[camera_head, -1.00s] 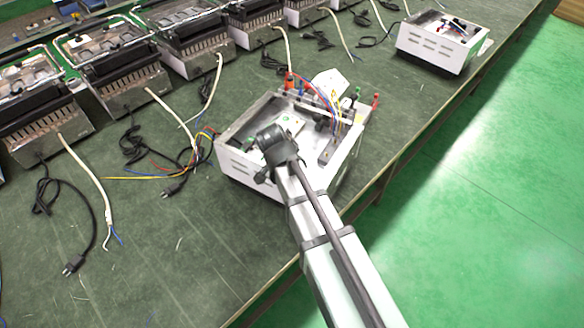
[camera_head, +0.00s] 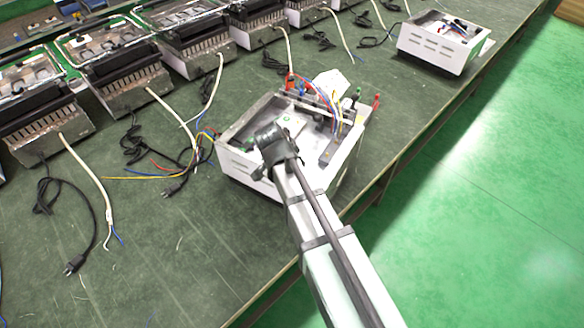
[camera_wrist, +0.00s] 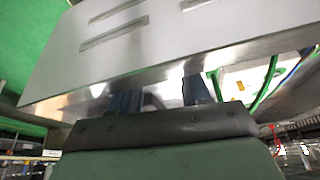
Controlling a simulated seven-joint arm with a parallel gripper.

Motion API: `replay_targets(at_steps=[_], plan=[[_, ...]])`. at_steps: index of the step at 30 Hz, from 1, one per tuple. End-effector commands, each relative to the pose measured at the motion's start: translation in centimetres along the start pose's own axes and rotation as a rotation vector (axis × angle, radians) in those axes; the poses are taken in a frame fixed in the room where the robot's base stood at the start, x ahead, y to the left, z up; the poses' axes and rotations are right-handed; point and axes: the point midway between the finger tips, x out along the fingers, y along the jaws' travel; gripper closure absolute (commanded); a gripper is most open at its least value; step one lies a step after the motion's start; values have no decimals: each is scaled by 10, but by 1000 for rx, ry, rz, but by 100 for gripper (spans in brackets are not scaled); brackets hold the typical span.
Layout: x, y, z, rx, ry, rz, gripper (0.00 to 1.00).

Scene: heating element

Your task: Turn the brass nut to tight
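The white heating-element housing (camera_head: 262,181) is an open box at the table's right edge. My gripper is at its near left part, with the wrist over the opening and the fingers hidden in the head view. In the wrist view the two dark fingers of my gripper (camera_wrist: 162,93) stand apart with a clear gap, close to the housing's metal inner wall. A blurred greyish shape shows between them; I cannot tell whether it is the nut or a reflection. The brass nut is not clearly visible in either view.
Green wires (camera_wrist: 266,84) run inside the housing, right of the fingers. Coloured wires and terminals (camera_head: 325,92) crowd its far side. Black heater units (camera_head: 120,75) and loose cables line the left and back. Another white housing (camera_head: 432,44) stands far right.

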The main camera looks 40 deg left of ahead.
Motion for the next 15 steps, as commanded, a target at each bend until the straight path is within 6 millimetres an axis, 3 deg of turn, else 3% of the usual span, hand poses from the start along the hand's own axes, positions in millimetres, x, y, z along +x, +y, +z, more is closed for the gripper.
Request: replay_targets(at_steps=[10,15], plan=[[-1,0,0,0,0,0,46],[-14,0,0,-1,1,-1,46]])
